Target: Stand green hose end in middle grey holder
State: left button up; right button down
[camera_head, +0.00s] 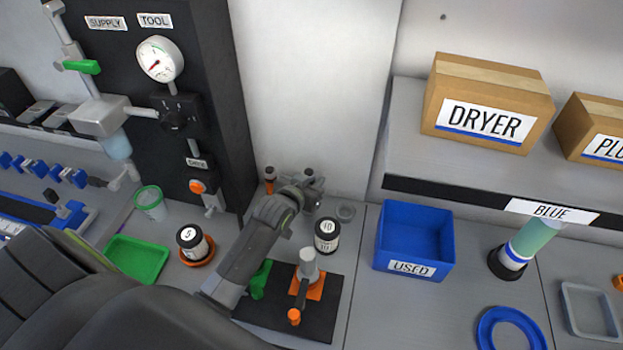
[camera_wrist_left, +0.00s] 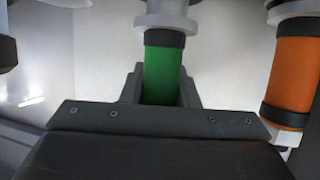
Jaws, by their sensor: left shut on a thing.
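My left gripper (camera_head: 308,188) reaches to the back of the bench, close to the wall. In the left wrist view it is shut on the green hose end (camera_wrist_left: 163,72), a green cylinder with a dark band and a pale collar. The green hose end looks upright there. In the head view it is hidden behind the gripper and arm. I cannot tell if other grey holders are hidden behind the arm. My right gripper is not in view.
An orange hose end (camera_head: 269,178) stands left of the gripper; an orange one is also close at the right of the wrist view (camera_wrist_left: 296,75). A black-lidded jar (camera_head: 326,236) and a black mat (camera_head: 328,322) with fittings are nearer. A blue bin (camera_head: 447,240) is right.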

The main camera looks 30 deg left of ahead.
pick_arm(q)
jog(key=shift+f, duration=0.3)
jog(key=o, duration=1.1)
jog(key=shift+c, duration=0.2)
jog(key=shift+r, duration=0.1)
jog(key=shift+r, duration=0.3)
jog(key=shift+s, duration=0.45)
jog(key=b+v, duration=0.1)
jog(key=v, duration=1)
